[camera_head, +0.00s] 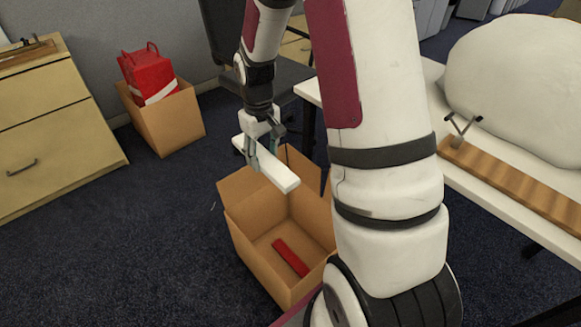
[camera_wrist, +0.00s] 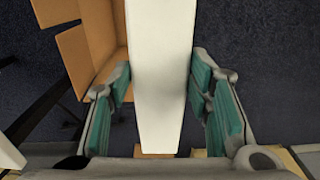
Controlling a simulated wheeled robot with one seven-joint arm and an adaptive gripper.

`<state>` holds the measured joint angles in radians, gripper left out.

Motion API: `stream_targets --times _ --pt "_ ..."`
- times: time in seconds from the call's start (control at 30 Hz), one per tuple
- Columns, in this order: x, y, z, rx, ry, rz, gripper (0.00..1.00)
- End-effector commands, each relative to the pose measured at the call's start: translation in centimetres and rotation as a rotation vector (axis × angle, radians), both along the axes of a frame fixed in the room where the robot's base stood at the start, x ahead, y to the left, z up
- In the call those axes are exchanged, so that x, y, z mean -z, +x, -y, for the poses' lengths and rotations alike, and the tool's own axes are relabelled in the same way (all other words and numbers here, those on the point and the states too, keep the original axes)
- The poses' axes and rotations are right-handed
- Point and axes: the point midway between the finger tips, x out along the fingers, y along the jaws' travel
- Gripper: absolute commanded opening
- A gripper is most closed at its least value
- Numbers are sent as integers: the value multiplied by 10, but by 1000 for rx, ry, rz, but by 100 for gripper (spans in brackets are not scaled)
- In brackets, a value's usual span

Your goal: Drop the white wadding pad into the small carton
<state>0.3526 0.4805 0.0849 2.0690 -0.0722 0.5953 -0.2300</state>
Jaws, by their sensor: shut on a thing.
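The white wadding pad (camera_head: 278,173) is a long flat white bar. My gripper (camera_head: 264,150) is shut on it and holds it in the air. In the head view the pad appears over the far left rim of the small carton (camera_head: 250,241), an open brown box on the floor. A red bar lies on the carton's bottom. In the wrist view the pad (camera_wrist: 160,70) runs up between the two green-padded fingers (camera_wrist: 161,92), and part of the carton (camera_wrist: 83,45) shows to its left. My arm hides the carton's right side in the head view.
Another brown carton (camera_head: 178,122) with a red bag (camera_head: 149,75) stands at the back left beside a wooden drawer cabinet (camera_head: 55,130). A white table (camera_head: 480,185) at the right bears a large white lump (camera_head: 520,80) and a wooden board (camera_head: 510,183). Dark carpet left of the carton is clear.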

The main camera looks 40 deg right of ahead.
Motion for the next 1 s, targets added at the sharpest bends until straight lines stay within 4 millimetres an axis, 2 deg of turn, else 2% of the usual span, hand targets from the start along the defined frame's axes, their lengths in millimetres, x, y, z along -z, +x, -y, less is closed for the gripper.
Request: stream_targets --times 0.03,0.1,0.2,0.33,0.43,0.67,1.0 --pt "23 0 19 5 0 -5 27" --pt "43 -2 42 1 0 -4 27" --pt "65 -6 68 -5 0 -2 27" --pt "81 -11 88 -15 1 0 27" --pt "86 -12 95 -20 0 1 27" --pt "99 -13 96 -21 1 0 27" --pt "136 -12 96 -21 1 1 27"
